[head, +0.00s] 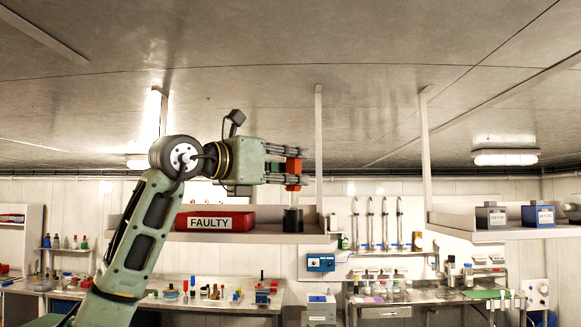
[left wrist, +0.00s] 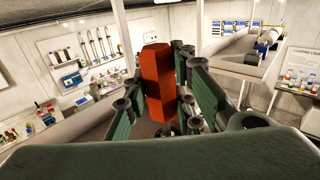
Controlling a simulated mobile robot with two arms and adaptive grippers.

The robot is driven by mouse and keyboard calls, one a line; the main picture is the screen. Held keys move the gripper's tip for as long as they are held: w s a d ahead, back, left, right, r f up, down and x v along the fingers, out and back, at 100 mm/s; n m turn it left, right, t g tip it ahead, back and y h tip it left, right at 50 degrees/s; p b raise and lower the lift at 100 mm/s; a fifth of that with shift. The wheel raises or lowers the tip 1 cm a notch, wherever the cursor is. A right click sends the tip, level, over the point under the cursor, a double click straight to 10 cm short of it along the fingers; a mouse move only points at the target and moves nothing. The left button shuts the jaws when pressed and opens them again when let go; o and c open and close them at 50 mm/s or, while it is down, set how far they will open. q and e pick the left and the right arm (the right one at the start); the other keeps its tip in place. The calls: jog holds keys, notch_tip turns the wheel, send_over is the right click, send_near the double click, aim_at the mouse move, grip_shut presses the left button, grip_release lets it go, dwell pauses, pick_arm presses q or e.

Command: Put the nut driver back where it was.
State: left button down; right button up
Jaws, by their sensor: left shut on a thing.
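My left gripper (head: 288,167) is raised in front of the hanging shelf, pointing right. It is shut on the nut driver, whose red-orange handle (head: 294,166) shows between the fingers. A black cylindrical holder (head: 292,220) stands on the shelf below the gripper, apart from the handle. My right gripper is in neither view.
A red box labelled FAULTY (head: 215,220) lies left of the black holder on the hanging shelf (head: 270,239). A shelf post (head: 318,130) rises just right of the gripper. Another hanging shelf (head: 480,235) with labelled containers is at right. Benches with bottles and tools stand behind.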

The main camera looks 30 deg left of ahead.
pick_arm(q)
jog(key=c, duration=1.9)
grip_release()
jog(key=shift+d+f, duration=0.1)
jog(key=shift+f, duration=0.05)
jog(key=o, duration=0.4)
jog(key=shift+r, duration=0.3)
jog(key=shift+b+v, duration=2.35)
jog(key=shift+v, duration=3.7)
jog(key=shift+d+f, duration=0.1)
jog(key=shift+f, duration=0.1)
